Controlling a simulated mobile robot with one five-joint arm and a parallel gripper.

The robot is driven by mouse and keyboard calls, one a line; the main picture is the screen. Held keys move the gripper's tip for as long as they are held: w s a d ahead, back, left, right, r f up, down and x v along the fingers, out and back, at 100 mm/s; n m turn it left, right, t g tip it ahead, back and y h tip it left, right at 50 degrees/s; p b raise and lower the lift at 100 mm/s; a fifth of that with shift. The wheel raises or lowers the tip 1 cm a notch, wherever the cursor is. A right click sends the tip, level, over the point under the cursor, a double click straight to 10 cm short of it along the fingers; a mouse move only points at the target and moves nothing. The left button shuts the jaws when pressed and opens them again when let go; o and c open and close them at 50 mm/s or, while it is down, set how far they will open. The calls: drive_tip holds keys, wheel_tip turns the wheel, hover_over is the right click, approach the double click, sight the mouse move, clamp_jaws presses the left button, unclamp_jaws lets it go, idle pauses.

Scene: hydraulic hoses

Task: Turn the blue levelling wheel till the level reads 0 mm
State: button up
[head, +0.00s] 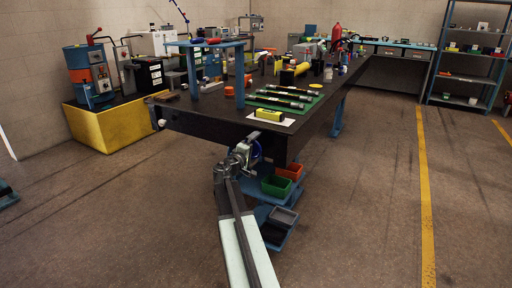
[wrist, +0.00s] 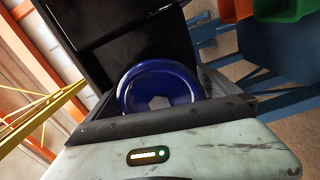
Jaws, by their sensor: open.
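The blue levelling wheel (head: 256,149) shows at the near end of the dark workbench, below its top, partly hidden by my gripper (head: 244,152). In the wrist view the wheel (wrist: 160,80) is a glossy blue ring with a six-sided centre, close in front of my gripper. Its lower edge is hidden behind a dark bar. My gripper is open; whether it touches the wheel I cannot tell. A yellow level (head: 269,115) lies on a white sheet on the bench top. Its reading is too small to make out.
Several black hoses lie on a green mat (head: 284,96) behind the level. A blue stand (head: 207,68) is on the bench. Green (head: 276,186) and orange (head: 290,170) bins sit low beside the wheel. Open floor lies to the left and right.

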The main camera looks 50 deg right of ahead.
drive_tip(key=v, duration=0.7)
drive_tip(key=shift+a, duration=0.4)
drive_tip(key=shift+s, duration=0.1)
